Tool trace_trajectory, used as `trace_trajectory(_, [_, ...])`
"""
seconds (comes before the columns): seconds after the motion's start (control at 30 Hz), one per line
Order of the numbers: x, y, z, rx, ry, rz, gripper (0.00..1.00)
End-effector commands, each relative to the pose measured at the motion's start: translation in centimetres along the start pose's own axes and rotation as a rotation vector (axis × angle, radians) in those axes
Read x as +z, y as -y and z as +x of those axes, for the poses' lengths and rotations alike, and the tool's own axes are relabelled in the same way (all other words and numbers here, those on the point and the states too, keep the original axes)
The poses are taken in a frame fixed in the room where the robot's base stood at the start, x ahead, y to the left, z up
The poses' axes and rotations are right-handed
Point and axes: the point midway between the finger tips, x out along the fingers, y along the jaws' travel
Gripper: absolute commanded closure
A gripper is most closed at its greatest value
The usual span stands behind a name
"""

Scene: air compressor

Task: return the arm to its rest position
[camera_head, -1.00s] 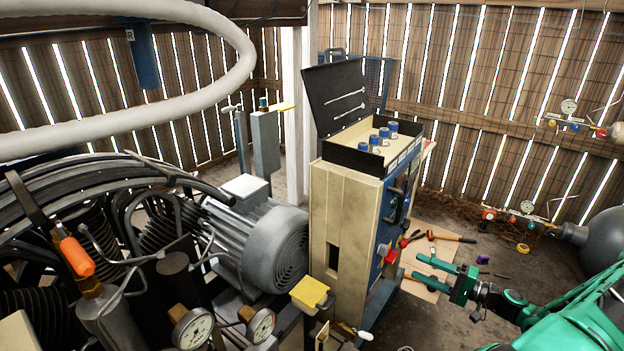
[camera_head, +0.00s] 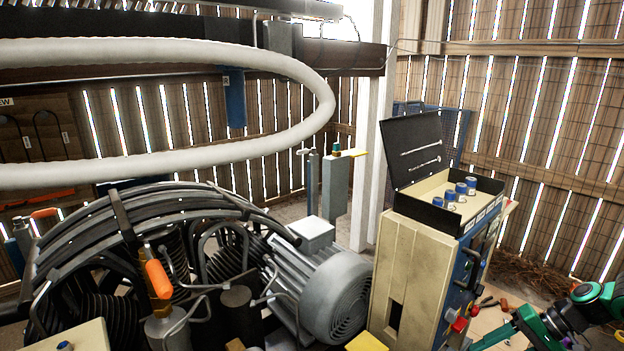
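My green arm comes in at the lower right of the head view. My gripper (camera_head: 497,338) points left and down, beside the lower right side of the control cabinet (camera_head: 402,265). One green finger shows. The rest of the gripper is cut off by the bottom edge, so its opening cannot be judged. Nothing held by it is visible. I cannot tell whether it touches the cabinet.
The cabinet's black lid (camera_head: 411,150) stands open above blue-capped parts. The grey motor (camera_head: 335,290) and compressor with an orange-handled valve (camera_head: 158,279) fill the lower left. A white hose (camera_head: 200,52) loops above. A slatted fence (camera_head: 560,130) closes the back.

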Motion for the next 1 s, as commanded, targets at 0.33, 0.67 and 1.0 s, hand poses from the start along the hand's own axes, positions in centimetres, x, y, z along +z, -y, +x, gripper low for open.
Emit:
trace_trajectory(0.33, [4.8, 3.5, -4.9, 0.318, 0.042, -0.002, 0.47])
trace_trajectory(0.67, [10.4, 6.8, -9.7, 0.541, -0.002, 0.024, 0.47])
trace_trajectory(1.0, [17.1, 9.5, -13.7, 0.673, -0.099, 0.066, 0.47])
